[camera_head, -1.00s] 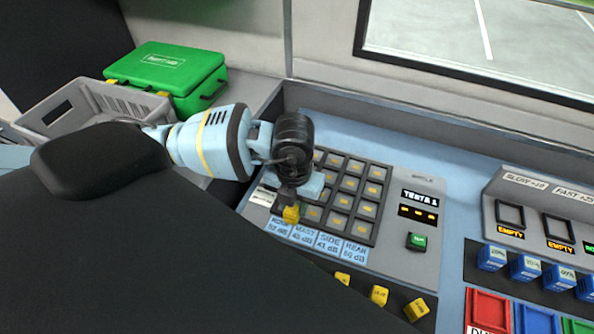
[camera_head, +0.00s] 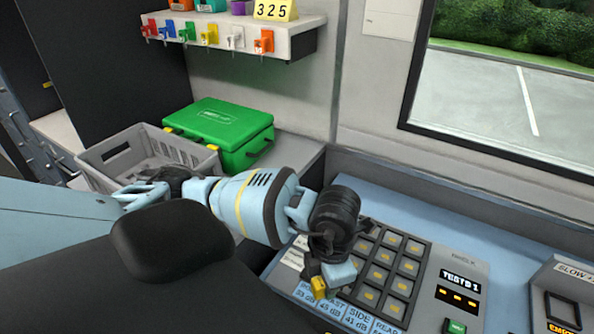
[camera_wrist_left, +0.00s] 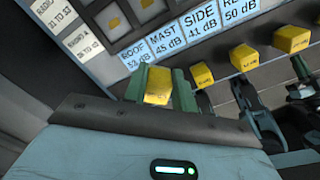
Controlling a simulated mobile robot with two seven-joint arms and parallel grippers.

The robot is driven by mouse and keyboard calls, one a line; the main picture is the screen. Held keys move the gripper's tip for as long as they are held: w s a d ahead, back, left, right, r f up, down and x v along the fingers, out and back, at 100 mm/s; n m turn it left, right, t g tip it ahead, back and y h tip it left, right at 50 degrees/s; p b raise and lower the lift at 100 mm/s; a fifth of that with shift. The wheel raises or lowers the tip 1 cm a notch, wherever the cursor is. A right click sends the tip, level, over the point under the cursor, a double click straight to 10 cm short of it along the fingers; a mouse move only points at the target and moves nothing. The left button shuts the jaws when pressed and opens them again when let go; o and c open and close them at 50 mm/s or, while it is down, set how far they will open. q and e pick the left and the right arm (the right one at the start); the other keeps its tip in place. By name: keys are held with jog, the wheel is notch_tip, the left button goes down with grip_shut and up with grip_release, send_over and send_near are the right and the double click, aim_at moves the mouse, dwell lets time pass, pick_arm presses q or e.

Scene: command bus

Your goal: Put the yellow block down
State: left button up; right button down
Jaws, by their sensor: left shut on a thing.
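The yellow block (camera_head: 319,287) is held in my left gripper (camera_head: 322,280), over the near left corner of the keypad panel in the head view. In the left wrist view the yellow block (camera_wrist_left: 158,86) sits between the two green fingers of my left gripper (camera_wrist_left: 160,88), close to the labels for roof and mast. Whether the block touches the panel cannot be told. Several other yellow blocks (camera_wrist_left: 243,57) stand in a row to the right in the wrist view.
The keypad panel (camera_head: 430,290) has a lit display and a green button. A grey crate (camera_head: 150,158) and a green case (camera_head: 222,130) stand at the left. A shelf (camera_head: 240,40) with coloured keys hangs on the back wall.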

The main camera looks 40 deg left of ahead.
pick_arm(q)
notch_tip(320, 180, up, 7)
jog(key=w+d+m, duration=0.1)
jog(key=m, duration=2.9)
jog(key=shift+w+f+m, duration=0.15)
jog(key=shift+w+m, duration=0.15)
jog(key=shift+d, duration=0.15)
